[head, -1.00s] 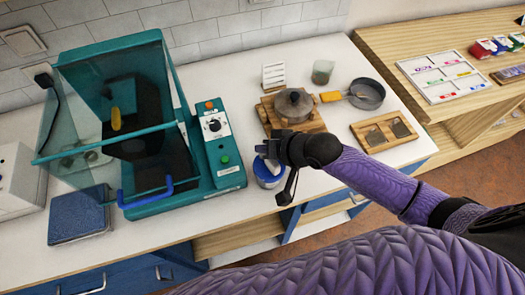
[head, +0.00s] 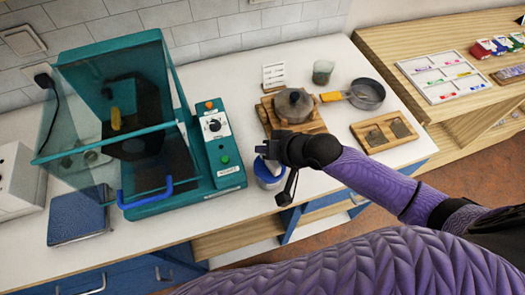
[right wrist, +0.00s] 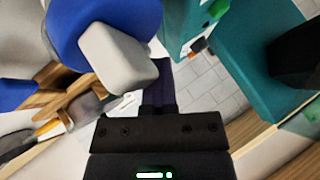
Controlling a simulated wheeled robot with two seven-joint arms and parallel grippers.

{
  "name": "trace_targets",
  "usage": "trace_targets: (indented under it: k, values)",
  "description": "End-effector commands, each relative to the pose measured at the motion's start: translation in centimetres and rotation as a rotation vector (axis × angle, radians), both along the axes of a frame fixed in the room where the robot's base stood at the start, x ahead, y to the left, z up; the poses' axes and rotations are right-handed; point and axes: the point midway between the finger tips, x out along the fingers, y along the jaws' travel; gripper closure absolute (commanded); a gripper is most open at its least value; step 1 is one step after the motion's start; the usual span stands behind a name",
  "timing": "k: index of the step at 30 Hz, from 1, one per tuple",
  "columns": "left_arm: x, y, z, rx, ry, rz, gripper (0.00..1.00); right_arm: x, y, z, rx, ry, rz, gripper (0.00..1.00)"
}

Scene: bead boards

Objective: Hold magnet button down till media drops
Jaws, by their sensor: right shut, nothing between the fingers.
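The teal machine (head: 232,180) stands at the left with a clear hood over a dark interior. Its control strip has a green button (head: 225,159) above a small white label too small to read surely, a black knob (head: 214,125) and an orange button (head: 208,105). My right gripper (head: 266,150) is shut and empty, right of the green button and apart from it, over a blue-and-white tub (head: 270,181). The media cannot be made out. My left gripper is out of view.
A pan (head: 367,93), a cup (head: 322,71) and a wooden tray (head: 384,131) stand to the right. Bare counter lies before the machine.

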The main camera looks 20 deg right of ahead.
Motion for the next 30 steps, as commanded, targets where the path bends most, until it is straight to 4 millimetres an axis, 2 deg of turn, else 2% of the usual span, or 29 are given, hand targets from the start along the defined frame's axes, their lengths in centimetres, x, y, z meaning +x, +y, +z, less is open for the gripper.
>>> trace_targets:
  k: [1,15,30]
  values:
    - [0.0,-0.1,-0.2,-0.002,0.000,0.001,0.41,-1.0,-0.2,-1.4,-0.017,0.043,0.002,1.00]
    - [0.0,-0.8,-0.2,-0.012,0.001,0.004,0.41,-0.9,-0.2,-1.4,-0.017,0.043,0.002,1.00]
    - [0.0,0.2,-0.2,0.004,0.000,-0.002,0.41,-0.9,-0.2,-1.4,-0.017,0.043,0.002,1.00]
